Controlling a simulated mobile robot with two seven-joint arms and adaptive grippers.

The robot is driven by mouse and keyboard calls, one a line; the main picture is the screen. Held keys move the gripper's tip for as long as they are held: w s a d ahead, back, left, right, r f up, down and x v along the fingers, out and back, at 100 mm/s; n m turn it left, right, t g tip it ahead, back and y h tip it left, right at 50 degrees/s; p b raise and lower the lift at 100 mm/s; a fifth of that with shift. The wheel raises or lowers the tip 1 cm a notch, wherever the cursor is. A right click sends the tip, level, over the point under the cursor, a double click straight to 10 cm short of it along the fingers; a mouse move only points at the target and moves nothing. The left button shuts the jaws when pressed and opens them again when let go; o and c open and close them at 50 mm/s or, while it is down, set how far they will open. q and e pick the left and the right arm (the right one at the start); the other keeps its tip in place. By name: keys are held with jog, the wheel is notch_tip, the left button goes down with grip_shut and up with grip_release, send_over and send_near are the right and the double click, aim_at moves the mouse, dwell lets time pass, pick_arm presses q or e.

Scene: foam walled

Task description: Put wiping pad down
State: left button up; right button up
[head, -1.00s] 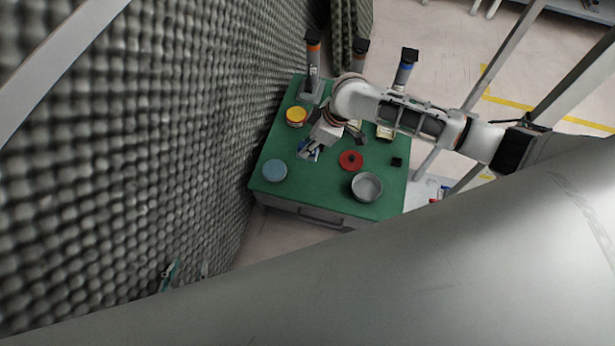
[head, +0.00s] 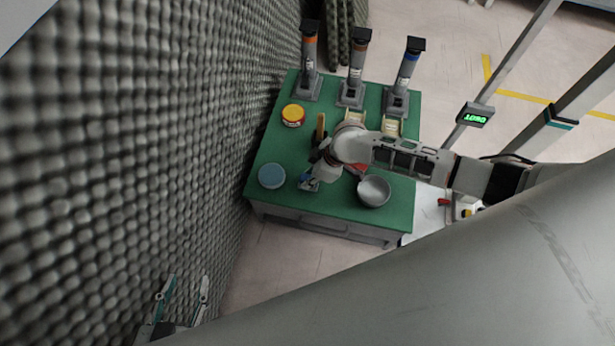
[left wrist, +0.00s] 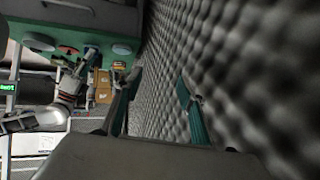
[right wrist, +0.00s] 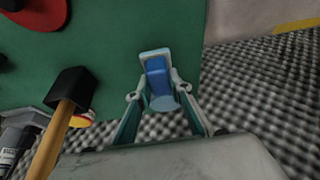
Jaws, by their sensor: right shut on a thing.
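The wiping pad (right wrist: 156,72), a pale grey plate with a blue grip, is between the fingers of my right gripper (right wrist: 158,92), which is shut on it. In the head view the pad (head: 307,185) shows low over the green table's front part, right of the light blue disc. I cannot tell whether it touches the table. My right gripper (head: 313,177) is partly hidden under its own wrist. My left gripper (head: 182,298) is open and empty beside the foam wall, off the table; its parted fingers also show in the left wrist view (left wrist: 158,95).
The green table (head: 340,212) also holds a light blue disc (head: 272,176), a metal bowl (head: 374,190), a yellow-topped jar (head: 293,115), a wooden-handled hammer (right wrist: 55,135) and several dispenser stands at the back. The foam wall (head: 150,140) runs close along the left.

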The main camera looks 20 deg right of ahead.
jog(key=shift+s+f, duration=0.1)
jog(key=shift+f, duration=0.75)
jog(key=shift+r, duration=0.1)
grip_shut()
jog(key=o, duration=1)
grip_release()
pick_arm(q)
jog(key=shift+w+d+r, duration=0.45)
jog(key=shift+w+r, duration=0.15)
jog(key=shift+f, duration=0.1)
